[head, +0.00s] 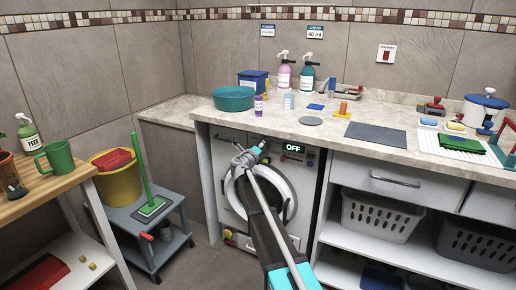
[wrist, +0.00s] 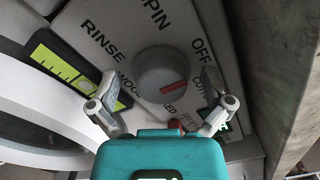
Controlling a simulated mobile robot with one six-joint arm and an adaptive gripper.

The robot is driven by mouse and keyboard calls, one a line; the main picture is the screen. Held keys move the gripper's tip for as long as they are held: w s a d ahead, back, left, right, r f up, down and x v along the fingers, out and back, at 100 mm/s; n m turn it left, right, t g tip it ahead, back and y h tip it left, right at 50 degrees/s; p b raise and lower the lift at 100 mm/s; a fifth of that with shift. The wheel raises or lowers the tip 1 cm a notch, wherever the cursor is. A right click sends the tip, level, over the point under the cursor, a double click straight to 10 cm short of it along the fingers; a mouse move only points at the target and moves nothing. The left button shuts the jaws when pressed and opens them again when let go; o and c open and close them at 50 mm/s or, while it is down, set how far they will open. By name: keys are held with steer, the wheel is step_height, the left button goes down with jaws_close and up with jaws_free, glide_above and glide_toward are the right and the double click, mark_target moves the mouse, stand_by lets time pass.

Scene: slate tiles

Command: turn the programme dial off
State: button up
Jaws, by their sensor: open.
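The programme dial (wrist: 158,72) is a round grey knob with a red mark on its face. The words SPIN, RINSE, OFF and others partly hidden ring it. The red mark lies on the dial's lower right; I cannot tell exactly which word it points to. The white washing machine (head: 225,192) stands under the counter, and its display (head: 293,148) reads OFF. My gripper (head: 250,153) is at the machine's upper front. In the wrist view my gripper (wrist: 160,87) is open, its fingers to either side of the dial. Whether they touch it is unclear.
The counter (head: 395,113) overhangs the machine; its underside (wrist: 270,60) is close at the right of the wrist view. A teal basin (head: 233,98) and bottles stand on top. The round door (head: 284,187) is below my gripper. A grey step stool (head: 150,230) stands left.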

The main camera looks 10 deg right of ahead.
steer(key=v, duration=1.2)
stand_by(0.5)
steer(key=s+d+f+m+g+y, duration=0.1)
steer(key=s+d+f+m+g, duration=0.4)
steer(key=s+m, duration=0.45)
steer(key=s+d+f+m+g+y, duration=0.1)
steer(key=s+d+f+m+g, duration=0.5)
steer(key=m, duration=0.6)
steer(key=s+a+f+m+g+y, duration=0.2)
steer(key=s+a+f+m+y, duration=0.15)
steer(key=s+m, duration=0.65)
steer(key=s+a+f+m+g+y, duration=0.25)
steer(key=s+m+y, duration=0.25)
steer(key=s+m, duration=0.55)
step_height(320, 180, up, 30)
steer(key=n+p, duration=0.1)
steer(key=p, duration=3)
steer(key=shift+d+f+t, duration=0.2)
steer(key=shift+d+t, duration=0.25)
